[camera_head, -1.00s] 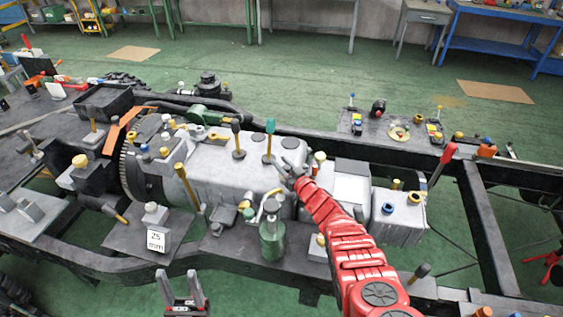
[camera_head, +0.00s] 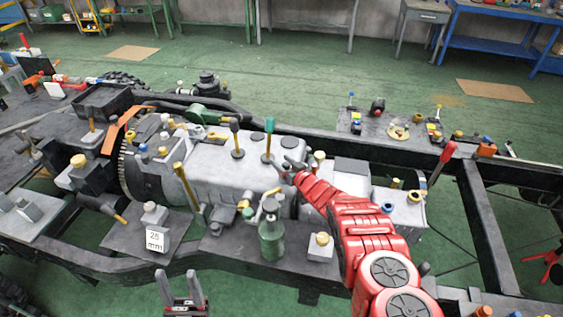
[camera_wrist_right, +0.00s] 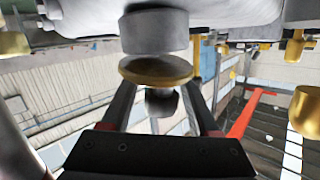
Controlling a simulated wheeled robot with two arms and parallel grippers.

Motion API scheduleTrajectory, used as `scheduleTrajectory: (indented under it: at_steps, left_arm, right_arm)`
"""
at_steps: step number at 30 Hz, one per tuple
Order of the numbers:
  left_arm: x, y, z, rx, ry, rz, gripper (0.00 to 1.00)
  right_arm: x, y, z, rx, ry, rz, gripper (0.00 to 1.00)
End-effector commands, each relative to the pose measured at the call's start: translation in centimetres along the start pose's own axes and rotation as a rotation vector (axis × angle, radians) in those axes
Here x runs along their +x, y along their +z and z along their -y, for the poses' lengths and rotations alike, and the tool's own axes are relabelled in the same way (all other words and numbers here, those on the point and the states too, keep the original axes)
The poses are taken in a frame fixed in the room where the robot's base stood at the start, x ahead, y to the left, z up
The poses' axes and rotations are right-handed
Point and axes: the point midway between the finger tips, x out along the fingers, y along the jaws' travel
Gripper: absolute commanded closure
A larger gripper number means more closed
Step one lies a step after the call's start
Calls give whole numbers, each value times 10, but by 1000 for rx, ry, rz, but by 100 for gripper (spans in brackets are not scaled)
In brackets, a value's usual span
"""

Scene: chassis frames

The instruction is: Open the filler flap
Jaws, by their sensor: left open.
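My right gripper (camera_head: 284,167), on the red arm, is over the grey gearbox-like housing (camera_head: 215,178) in the head view. In the right wrist view its fingers (camera_wrist_right: 160,108) stand apart on either side of a gold disc (camera_wrist_right: 155,70) and a dark stub (camera_wrist_right: 161,102). A grey round cap (camera_wrist_right: 154,31) lies just beyond the disc. I cannot tell whether the fingers touch any of these. Which part is the filler flap I cannot tell for sure. My left gripper (camera_head: 183,291) is open and empty at the bottom of the head view.
A green bottle (camera_head: 271,240) stands in front of the housing. A white "25 mm" block (camera_head: 157,240) stands to the left. The dark chassis rail (camera_head: 400,156) runs behind the red arm.

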Motion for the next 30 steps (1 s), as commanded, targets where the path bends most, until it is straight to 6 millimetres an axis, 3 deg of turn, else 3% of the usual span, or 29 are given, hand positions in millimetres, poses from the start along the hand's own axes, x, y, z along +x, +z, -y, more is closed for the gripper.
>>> scheduleTrajectory:
  at_steps: [11, 17, 28, 30]
  left_arm:
    - [1, 0, 0, 0, 0, 0, 49]
    - [5, -1, 0, 0, 0, 0, 49]
    - [17, -3, 1, 0, 0, 0, 49]
    - [42, -7, 2, 0, 0, 0, 49]
  right_arm:
    - [-1, -1, 0, -1, -1, -1, 34]
    - [-12, -2, 0, -2, -4, 2, 34]
    - [-60, -3, 1, 5, 1, 0, 34]
    - [-74, -11, 4, 1, -1, 0, 34]
